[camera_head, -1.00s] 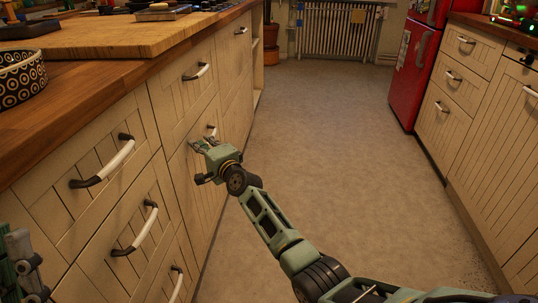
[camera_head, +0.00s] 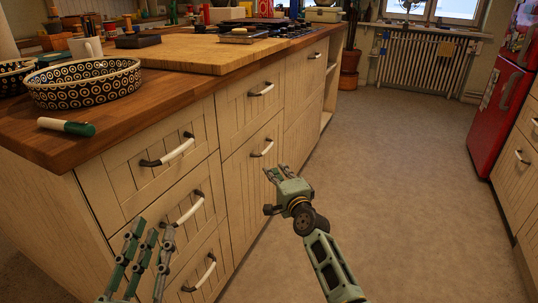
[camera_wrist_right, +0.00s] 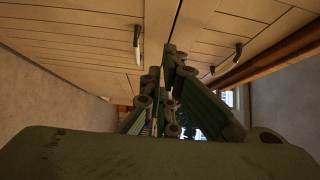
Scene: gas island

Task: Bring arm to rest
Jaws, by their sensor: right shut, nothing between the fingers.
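My right gripper (camera_head: 278,172) is in front of the island's drawer fronts in the head view, above the open floor. It is shut and empty, with a small gap of picture between it and the nearest handle (camera_head: 262,149). In the right wrist view its green fingers (camera_wrist_right: 163,95) come together in the middle, below the drawer fronts. My left gripper (camera_head: 148,235) is at the bottom left of the head view, in front of the lower drawers. Its fingers point up and nothing shows between them; how far they are closed is unclear.
The wooden island (camera_head: 140,125) carries a patterned oval dish (camera_head: 84,85), a green-capped marker (camera_head: 66,127) and a cutting board (camera_head: 170,55). Its drawer handles stick out near both grippers. The floor (camera_head: 400,190) to the right is clear, up to a red fridge (camera_head: 498,100).

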